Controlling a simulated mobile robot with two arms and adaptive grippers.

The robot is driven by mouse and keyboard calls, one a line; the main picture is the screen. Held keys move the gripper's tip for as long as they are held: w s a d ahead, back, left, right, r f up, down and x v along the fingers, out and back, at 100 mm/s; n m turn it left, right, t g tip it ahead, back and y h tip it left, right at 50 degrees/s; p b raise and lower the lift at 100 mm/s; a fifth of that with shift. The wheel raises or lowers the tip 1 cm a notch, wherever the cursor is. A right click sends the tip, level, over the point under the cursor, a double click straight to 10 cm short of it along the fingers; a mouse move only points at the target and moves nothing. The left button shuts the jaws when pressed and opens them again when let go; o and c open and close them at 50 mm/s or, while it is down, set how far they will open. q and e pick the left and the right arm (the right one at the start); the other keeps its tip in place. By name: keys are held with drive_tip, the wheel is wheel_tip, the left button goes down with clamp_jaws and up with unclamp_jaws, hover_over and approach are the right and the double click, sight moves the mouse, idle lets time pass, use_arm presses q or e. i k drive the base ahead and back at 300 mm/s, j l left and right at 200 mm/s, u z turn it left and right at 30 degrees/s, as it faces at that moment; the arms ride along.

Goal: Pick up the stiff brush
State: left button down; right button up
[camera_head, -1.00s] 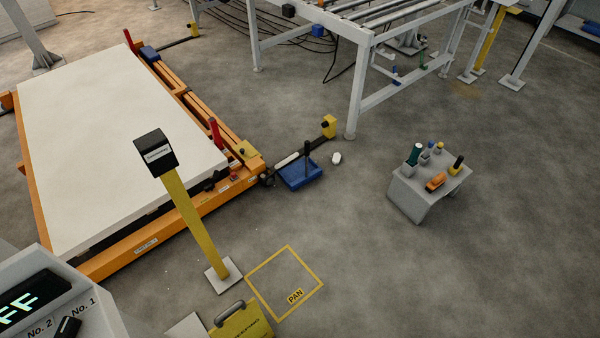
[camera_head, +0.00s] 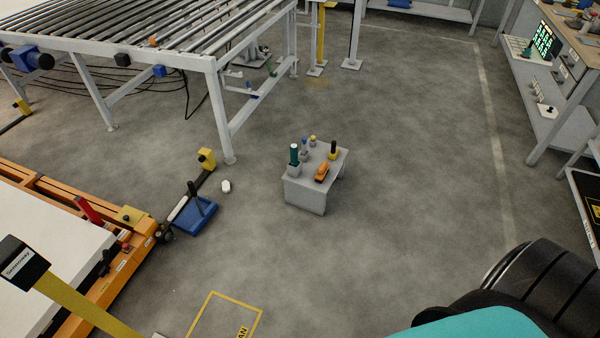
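I cannot tell for sure which thing is the stiff brush. A small grey stool (camera_head: 305,192) stands on the floor near the middle of the view. On its top are an orange block-like item (camera_head: 322,171), possibly the brush, a dark green-topped bottle (camera_head: 294,155), a blue-topped container (camera_head: 304,147), a small yellow-topped one (camera_head: 313,141) and a black-and-yellow item (camera_head: 333,150). A blue pan-like object (camera_head: 196,217) with an upright black handle lies on the floor to the left. Neither of my grippers is in view.
A roller conveyor (camera_head: 215,75) stands at upper left. An orange lift frame (camera_head: 110,285) with a white slab is at left. A small white object (camera_head: 226,186) lies on the floor. A workbench (camera_head: 548,128) stands at right. Floor around the stool's right side and front is clear.

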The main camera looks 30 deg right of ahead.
sight(324, 168)
drive_tip(key=i+l, duration=0.15)
drive_tip(key=l, duration=0.2)
drive_tip(key=i+l+u, duration=0.1)
drive_tip(key=l, duration=0.25)
drive_tip(key=i+l, duration=0.25)
drive_tip(key=i+l+u, duration=0.1)
drive_tip(key=l, duration=0.35)
drive_tip(key=i+l+u, duration=0.1)
drive_tip(key=l, duration=0.25)
drive_tip(key=i+l, duration=0.2)
drive_tip(key=l, duration=0.2)
